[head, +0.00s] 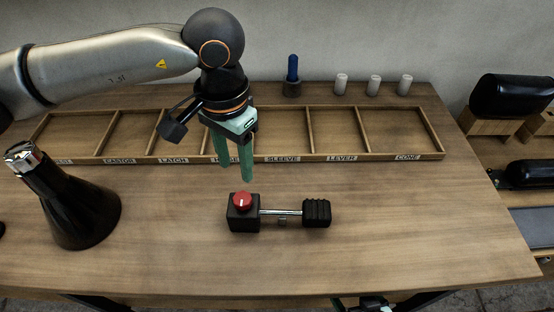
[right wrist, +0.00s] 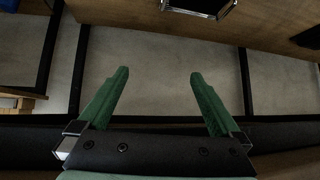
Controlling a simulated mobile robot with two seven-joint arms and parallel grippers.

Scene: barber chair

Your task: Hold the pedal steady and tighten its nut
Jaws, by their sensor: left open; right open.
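The pedal (head: 316,213) is a black ribbed block on a thin metal rod, lying on the table. The rod runs left into a dark block with a red knob (head: 243,201) on top, which carries a white mark. A small dark piece hangs at the middle of the rod; I cannot tell if it is the nut. My left gripper (head: 235,173) is open and empty, pointing down just above and behind the red knob. My right gripper (right wrist: 160,88) is open and empty in the right wrist view, with floor beyond its fingers. Only a bit of it shows at the head view's bottom edge.
A wooden tray (head: 300,157) with labelled compartments lies across the back. Behind it stand a blue-handled tool (head: 292,70) in a holder and white cylinders (head: 374,85). A black cone-shaped bottle (head: 75,208) stands at left. The table's front right (head: 430,230) is clear.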

